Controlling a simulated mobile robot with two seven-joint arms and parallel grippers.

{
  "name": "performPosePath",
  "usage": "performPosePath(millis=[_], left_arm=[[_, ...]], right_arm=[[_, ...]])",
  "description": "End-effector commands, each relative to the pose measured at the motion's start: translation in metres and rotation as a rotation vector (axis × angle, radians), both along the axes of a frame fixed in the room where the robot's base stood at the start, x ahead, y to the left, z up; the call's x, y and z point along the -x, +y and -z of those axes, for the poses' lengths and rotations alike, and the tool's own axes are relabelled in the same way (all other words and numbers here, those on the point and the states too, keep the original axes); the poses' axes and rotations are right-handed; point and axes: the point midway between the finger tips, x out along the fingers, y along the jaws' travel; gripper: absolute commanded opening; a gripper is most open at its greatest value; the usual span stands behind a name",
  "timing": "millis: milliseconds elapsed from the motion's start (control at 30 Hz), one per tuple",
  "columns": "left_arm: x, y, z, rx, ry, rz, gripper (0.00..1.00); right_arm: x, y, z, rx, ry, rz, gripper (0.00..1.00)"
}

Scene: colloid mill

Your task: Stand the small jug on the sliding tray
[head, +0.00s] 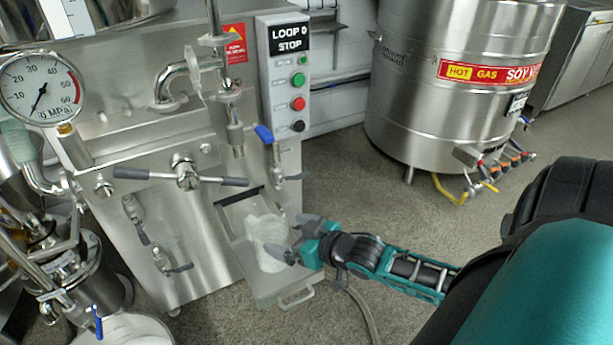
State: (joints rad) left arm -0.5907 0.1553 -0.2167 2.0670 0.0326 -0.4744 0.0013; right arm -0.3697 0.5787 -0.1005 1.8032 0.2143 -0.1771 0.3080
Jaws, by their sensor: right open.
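The small jug (267,238) is whitish and translucent. It appears to stand upright on the metal sliding tray (262,289), which is pulled out from the front of the steel machine and has a handle at its front edge. My right gripper (287,237) comes in from the right with its fingers open at the right side of the jug. One finger overlaps the jug's edge in the picture; I cannot tell whether it touches. My left gripper is not in view.
A lever with a blue grip (264,134) and an outlet pipe (237,140) hang above the tray. A wide black-handled crossbar (186,176) sits on the machine front to the left. A large steel boiler (450,110) stands at the back right. Open floor lies between.

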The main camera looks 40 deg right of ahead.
Motion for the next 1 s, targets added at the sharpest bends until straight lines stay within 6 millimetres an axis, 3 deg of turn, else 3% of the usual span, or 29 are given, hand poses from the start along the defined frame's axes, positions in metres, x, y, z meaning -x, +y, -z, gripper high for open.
performPosePath(millis=[200,567,667,900,1000], left_arm=[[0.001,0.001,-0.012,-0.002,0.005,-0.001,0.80],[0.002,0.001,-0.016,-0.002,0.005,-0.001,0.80],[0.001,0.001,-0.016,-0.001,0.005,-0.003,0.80],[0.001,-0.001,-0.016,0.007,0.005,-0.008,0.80],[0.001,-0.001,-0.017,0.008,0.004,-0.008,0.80]], right_arm=[[0.033,-0.005,-0.014,0.000,0.003,0.000,1.00],[0.049,-0.006,-0.019,-0.001,0.002,-0.001,1.00],[0.057,0.015,-0.010,-0.004,0.031,-0.006,1.00],[0.088,0.119,0.007,0.000,0.155,-0.063,1.00],[0.095,0.148,0.004,0.005,0.183,-0.085,1.00]])
